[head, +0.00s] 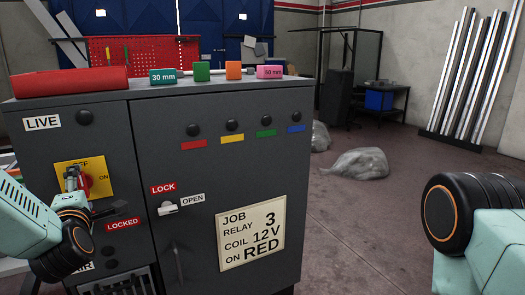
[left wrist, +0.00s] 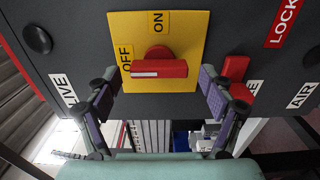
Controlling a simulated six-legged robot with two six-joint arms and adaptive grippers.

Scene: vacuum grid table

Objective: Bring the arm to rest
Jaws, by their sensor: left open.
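My left gripper (head: 76,180) is in front of the yellow switch plate (head: 98,179) on the grey cabinet (head: 60,125). In the left wrist view the gripper (left wrist: 159,78) is open. Its two fingers stand on either side of the red switch handle (left wrist: 160,68), with a gap on each side, so it holds nothing. The handle's white-marked end points to the OFF side of the plate (left wrist: 183,28). In the head view the gripper partly hides the handle and the plate. My right gripper is not in view; only part of my right arm shows at the right edge.
A LOCK/OPEN lever (head: 168,209) and a job card (head: 251,233) are on the cabinet front.

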